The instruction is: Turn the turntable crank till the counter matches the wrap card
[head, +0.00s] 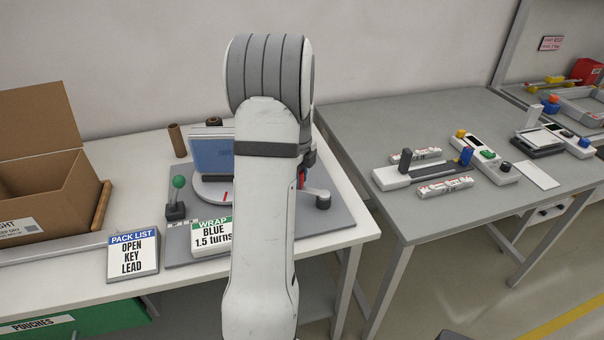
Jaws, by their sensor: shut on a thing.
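The wrap card (211,234) reads "BLUE 1.5 turns" and stands at the front of a grey mat, partly covered by my arm. The turntable (208,191) is a pale disc on the mat, carrying a blue-wrapped box (210,153); my arm hides its right part. A grey crank part (320,199) shows just right of my arm. My gripper (303,178) is mostly hidden behind my arm, with a dark and red part showing at the crank. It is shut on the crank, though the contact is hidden. I cannot see the counter.
A green-knobbed lever (178,184) stands left of the turntable. A pack list card (132,256) reads "OPEN KEY LEAD". An open cardboard box (62,170) is at the left, brown rolls (178,141) behind. A second table (440,115) with devices is at the right, across a gap.

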